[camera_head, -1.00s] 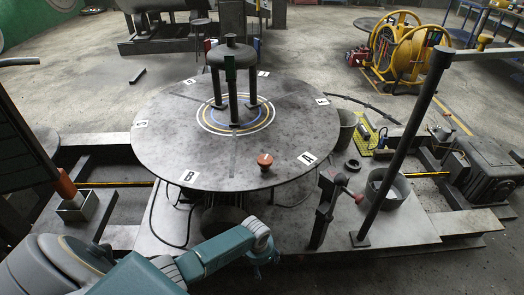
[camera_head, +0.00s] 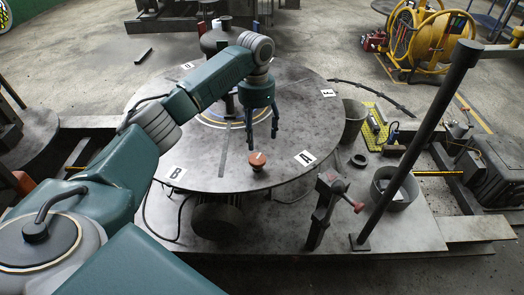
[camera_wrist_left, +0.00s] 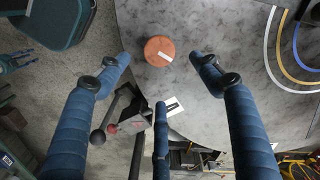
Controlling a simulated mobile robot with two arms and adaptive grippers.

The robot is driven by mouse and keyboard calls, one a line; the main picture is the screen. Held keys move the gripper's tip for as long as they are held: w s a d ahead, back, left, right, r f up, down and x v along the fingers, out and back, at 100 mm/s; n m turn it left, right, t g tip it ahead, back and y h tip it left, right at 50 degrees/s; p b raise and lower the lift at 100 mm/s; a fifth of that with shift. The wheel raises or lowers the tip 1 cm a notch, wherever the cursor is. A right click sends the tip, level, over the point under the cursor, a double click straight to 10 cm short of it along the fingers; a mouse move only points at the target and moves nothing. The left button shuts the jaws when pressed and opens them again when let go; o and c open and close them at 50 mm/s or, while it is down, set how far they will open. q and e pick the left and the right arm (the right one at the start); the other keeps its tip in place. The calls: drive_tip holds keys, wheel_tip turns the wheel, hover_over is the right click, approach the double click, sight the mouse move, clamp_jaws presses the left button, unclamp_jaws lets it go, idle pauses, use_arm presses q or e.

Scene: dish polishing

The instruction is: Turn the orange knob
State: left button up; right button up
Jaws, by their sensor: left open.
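The orange knob (camera_head: 257,160) is a small round disc near the front rim of the grey round table (camera_head: 215,174), between the labels B and A. My left gripper (camera_head: 262,143) hangs fingers-down above the table just behind the knob in the head view, open and empty. In the left wrist view the knob (camera_wrist_left: 160,51) shows a white line on its top. It appears between the upper two blue fingers (camera_wrist_left: 162,75), apart from them; a third finger is below. My right gripper is not in view.
A dark stand with a dark domed top (camera_head: 228,40) rises from the table's middle, partly behind my arm. A black slanted post (camera_head: 420,140) and a small clamp-like stand (camera_head: 325,200) with a red-tipped lever stand to the right. A grey bucket (camera_head: 354,122) is beside the table.

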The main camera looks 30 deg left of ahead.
sight(257, 158)
use_arm(q)
drive_tip(key=f, duration=0.2)
drive_tip(key=f+p, duration=0.1)
drive_tip(key=f, duration=0.4)
drive_tip(key=shift+s+a, duration=0.1)
drive_tip(key=shift+s, duration=0.15)
wheel_tip(257, 158, down, 2)
drive_tip(key=shift+w+f+p, duration=0.15)
drive_tip(key=shift+p, duration=0.2)
drive_tip(key=shift+f, duration=0.5)
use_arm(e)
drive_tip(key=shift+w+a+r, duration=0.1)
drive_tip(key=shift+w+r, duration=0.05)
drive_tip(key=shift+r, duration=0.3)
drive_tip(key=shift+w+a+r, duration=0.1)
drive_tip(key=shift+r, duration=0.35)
use_arm(q)
drive_tip(key=c, duration=1.1)
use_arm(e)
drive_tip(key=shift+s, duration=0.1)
